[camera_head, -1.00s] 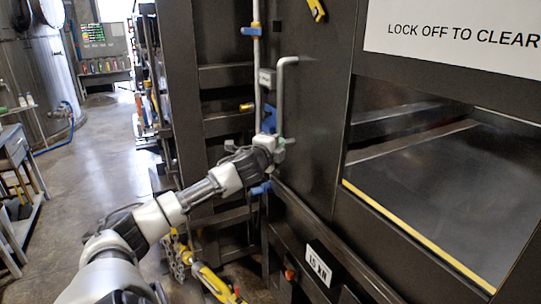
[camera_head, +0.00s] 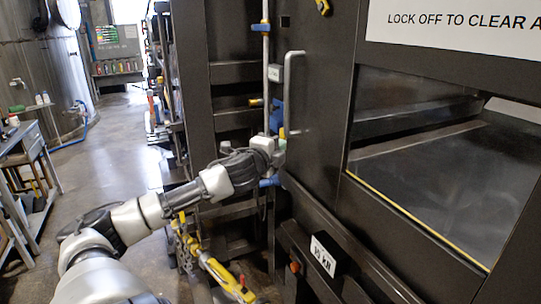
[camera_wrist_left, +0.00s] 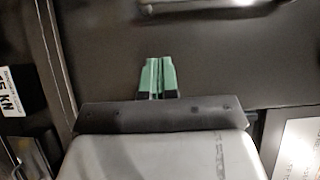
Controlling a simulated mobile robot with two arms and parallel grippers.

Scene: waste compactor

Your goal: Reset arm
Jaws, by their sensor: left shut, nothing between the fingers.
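My left arm comes in from the lower left in the head view and reaches toward the compactor's dark front. My left gripper (camera_head: 281,133) is near the lower end of the vertical grey handle (camera_head: 294,95); the head view does not show clearly whether they touch. In the left wrist view, the green fingertips (camera_wrist_left: 157,78) are together with nothing between them, in front of a dark panel (camera_wrist_left: 215,60). Part of a light metal bar (camera_wrist_left: 205,5) shows at the top of that view. My right gripper is not in view.
The compactor's open chamber (camera_head: 440,170) with a yellow-edged sill is at the right, under a "LOCK OFF TO CLEAR" sign (camera_head: 460,22). A white "15 kN" label (camera_head: 322,255) is below. A yellow tool (camera_head: 228,278) hangs low. Clear floor (camera_head: 115,150) lies left, beside a bench (camera_head: 20,140).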

